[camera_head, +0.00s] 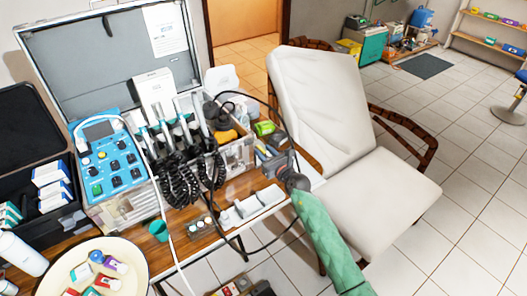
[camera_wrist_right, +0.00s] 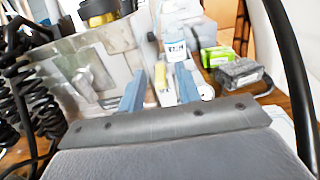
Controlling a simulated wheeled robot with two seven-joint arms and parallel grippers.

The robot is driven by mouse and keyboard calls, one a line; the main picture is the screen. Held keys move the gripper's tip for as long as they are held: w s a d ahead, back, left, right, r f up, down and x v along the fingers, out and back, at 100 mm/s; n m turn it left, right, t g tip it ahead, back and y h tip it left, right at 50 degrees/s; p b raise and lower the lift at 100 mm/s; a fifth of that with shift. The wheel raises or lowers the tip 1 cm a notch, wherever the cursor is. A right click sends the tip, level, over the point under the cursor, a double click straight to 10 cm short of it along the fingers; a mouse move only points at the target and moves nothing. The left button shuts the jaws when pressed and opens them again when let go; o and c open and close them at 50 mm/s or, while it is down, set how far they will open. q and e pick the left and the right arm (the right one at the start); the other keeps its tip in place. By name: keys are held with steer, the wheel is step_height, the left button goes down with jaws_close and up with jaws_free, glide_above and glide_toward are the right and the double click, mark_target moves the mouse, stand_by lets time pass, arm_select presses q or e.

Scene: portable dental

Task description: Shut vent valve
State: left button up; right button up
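My right gripper (camera_head: 268,158) is at the right end of the case of dental handpieces (camera_head: 238,152), its arm in a green sleeve coming from the lower right. In the right wrist view its two blue fingers (camera_wrist_right: 160,88) stand apart. A small yellow piece (camera_wrist_right: 162,72) shows between them; I cannot tell how far beyond the fingertips it is. A small white round part (camera_wrist_right: 206,92) lies just right of the fingers. I cannot tell which part is the vent valve. The blue control unit (camera_head: 110,160) stands on the table at left. My left gripper is not in view.
Black coiled hoses (camera_head: 180,180) hang in front of the case, and a black cable loops around my right gripper. A green box (camera_wrist_right: 217,57) and a grey packet (camera_wrist_right: 240,73) are close on its right. A white chair (camera_head: 335,120) stands right of the table.

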mark_target(265, 153)
steer(key=v, duration=0.5)
steer(key=shift+b, duration=0.35)
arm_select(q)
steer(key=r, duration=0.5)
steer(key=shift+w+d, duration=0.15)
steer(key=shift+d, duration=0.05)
arm_select(e)
steer(key=shift+v, duration=0.75)
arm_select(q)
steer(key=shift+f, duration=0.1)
arm_select(e)
steer(key=shift+r, duration=0.1)
